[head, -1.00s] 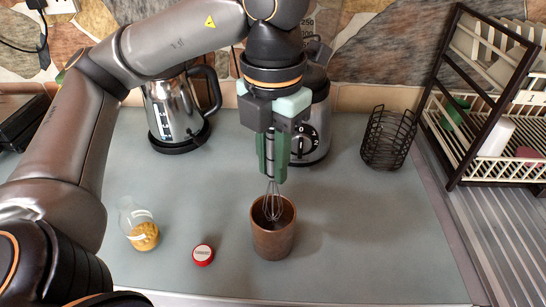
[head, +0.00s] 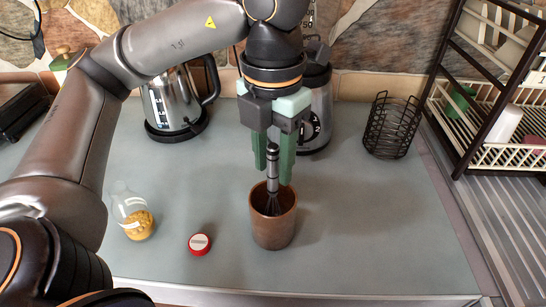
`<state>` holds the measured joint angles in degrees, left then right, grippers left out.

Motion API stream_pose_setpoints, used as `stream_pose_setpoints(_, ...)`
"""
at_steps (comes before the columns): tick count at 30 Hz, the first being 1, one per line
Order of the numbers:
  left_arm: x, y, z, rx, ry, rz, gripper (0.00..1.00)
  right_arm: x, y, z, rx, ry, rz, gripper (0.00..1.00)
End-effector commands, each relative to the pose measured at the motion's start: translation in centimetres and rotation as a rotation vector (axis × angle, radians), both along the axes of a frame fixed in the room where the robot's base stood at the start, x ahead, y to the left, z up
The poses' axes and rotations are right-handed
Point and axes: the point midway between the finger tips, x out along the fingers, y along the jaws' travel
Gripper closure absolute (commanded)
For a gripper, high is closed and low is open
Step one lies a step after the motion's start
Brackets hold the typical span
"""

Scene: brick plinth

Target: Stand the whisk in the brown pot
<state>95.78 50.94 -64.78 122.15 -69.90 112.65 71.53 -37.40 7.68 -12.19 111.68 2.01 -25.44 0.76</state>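The brown pot (head: 273,230) stands upright on the grey counter, right of the middle of the picture's lower half. My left gripper (head: 273,165) is right above the pot, pointing down. Its green fingers are spread apart on either side of the whisk handle, with a gap visible. My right gripper is not in view.
A jar with yellow contents (head: 137,218) and a red-and-white lid (head: 199,244) lie left of the pot. A kettle (head: 178,103) and a grey appliance (head: 318,110) stand behind. A black wire basket (head: 391,127) and dish rack (head: 500,110) are at right. The counter right of the pot is clear.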

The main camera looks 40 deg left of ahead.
Motion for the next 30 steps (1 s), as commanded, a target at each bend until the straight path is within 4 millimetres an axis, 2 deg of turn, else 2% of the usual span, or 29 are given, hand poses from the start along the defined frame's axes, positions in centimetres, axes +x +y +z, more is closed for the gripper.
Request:
stream_pose_setpoints(1, 0.0, 0.0, 0.0, 0.000, 0.000, 0.000, 0.52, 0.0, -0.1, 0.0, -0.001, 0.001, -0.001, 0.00)
stream_pose_setpoints(3, 0.0, 0.0, 0.0, 0.000, 0.000, 0.000, 0.44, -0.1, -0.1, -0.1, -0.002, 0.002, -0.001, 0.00)
stream_pose_setpoints(11, 0.0, 0.0, 0.1, 0.000, 0.000, 0.000, 0.44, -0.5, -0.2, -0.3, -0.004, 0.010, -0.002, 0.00)
stream_pose_setpoints(14, 0.0, 0.0, 0.7, -0.001, -0.001, 0.000, 0.44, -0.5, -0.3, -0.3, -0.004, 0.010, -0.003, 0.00)
stream_pose_setpoints(17, 0.1, 0.0, 2.1, 0.000, -0.003, 0.000, 0.44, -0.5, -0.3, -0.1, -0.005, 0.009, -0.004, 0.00)
stream_pose_setpoints(23, 0.1, 0.0, 6.3, 0.000, -0.005, 0.002, 0.44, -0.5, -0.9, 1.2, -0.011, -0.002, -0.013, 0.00)
stream_pose_setpoints(30, 0.0, 0.0, 10.5, 0.000, -0.003, 0.001, 0.44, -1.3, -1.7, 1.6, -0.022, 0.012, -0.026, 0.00)
